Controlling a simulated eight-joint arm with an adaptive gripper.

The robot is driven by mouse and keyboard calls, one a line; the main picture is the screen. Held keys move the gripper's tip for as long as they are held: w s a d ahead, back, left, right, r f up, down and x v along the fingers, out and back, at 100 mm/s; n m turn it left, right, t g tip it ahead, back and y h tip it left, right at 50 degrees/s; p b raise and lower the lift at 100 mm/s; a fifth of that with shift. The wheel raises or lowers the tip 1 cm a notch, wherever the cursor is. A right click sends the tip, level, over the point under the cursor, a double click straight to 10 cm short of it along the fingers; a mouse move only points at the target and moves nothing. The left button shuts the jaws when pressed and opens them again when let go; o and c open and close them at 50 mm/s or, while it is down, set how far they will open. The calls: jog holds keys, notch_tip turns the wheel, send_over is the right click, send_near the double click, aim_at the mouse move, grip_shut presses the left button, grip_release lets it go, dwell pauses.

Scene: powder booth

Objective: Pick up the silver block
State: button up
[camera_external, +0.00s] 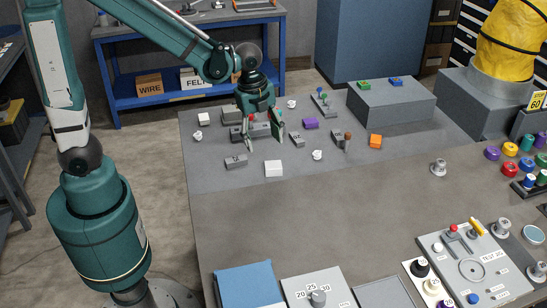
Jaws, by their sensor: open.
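My gripper (263,138) points down over the back left of the table, its two fingers spread apart. A long dark grey block (262,129) lies behind or between the fingers; I cannot tell which, or whether they touch it. Several grey blocks could be the silver block. One small labelled grey block (236,161) lies in front and left of the gripper. Another grey block (297,139) lies just right of the right finger. A further grey-brown block (231,114) is partly hidden behind the gripper. I cannot tell for sure which is silver.
A raised grey box (391,101) bears green and blue pieces. A grey fixture (341,141) stands right of the gripper. The table's middle (300,220) is clear.

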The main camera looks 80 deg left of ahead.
aim_at(273, 164)
jog(key=w+f+m, duration=0.1)
jog(key=w+f+m+g+p, duration=0.1)
jog(key=f, duration=0.1)
jog(key=shift+w+a+m, duration=0.2)
jog(key=shift+a+m, duration=0.1)
jog(key=shift+a, duration=0.05)
jog(key=shift+w+a+f+m+g+p, duration=0.15)
jog(key=shift+w+f+m+p, duration=0.15)
jog(key=shift+f+m, duration=0.25)
jog(key=shift+w+a+f+m+g+p, duration=0.15)
jog(key=shift+w+f+m+p, duration=0.15)
jog(key=shift+f, duration=0.3)
jog(key=shift+s+d, duration=0.1)
jog(key=shift+f, duration=1.25)
jog(key=shift+f, duration=0.1)
jog(key=shift+w+f+b, duration=0.2)
jog(key=shift+f+b, duration=0.4)
jog(key=shift+f, duration=1.95)
jog(key=shift+c, duration=0.7)
jog(key=c, duration=1)
